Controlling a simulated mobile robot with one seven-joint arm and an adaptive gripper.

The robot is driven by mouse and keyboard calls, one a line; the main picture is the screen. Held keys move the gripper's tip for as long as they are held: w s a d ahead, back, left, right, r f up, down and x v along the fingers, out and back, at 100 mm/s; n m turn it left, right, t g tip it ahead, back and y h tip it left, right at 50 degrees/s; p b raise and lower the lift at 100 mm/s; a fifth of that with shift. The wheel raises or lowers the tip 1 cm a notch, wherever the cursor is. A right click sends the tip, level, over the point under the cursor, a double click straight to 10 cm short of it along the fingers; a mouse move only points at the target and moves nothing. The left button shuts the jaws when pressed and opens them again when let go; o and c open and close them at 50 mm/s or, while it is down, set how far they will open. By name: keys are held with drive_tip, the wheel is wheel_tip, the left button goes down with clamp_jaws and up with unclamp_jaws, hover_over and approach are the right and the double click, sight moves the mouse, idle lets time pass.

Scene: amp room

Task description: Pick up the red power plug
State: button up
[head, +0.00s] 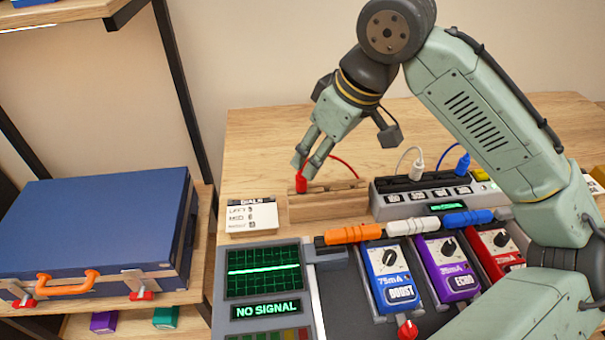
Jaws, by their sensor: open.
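The red power plug (301,182) stands at the left end of a wooden holder (330,207), with a red cable (345,164) curving from it to the right. My gripper (309,168) points down at the plug. Its fingers are open, one on the left and one on the right around the plug's upper part. I cannot tell whether they touch it.
A grey power strip (391,208) right of the holder has a white plug (416,170) and a blue plug (463,164). A dials card (251,218) stands left. In front are a NO SIGNAL screen (266,309) and blue, purple and red pedals. A blue case (100,225) lies on the left shelf.

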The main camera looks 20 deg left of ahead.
sight(301, 172)
drive_tip(key=shift+w+a+p+x, duration=0.15)
drive_tip(key=shift+p+x, duration=0.25)
drive_tip(key=shift+x, duration=1.6)
drive_tip(key=shift+w+a+p+x, duration=0.15)
drive_tip(key=shift+p+x, duration=0.25)
drive_tip(key=shift+x, duration=1.65)
drive_tip(key=shift+r, duration=0.2)
clamp_jaws()
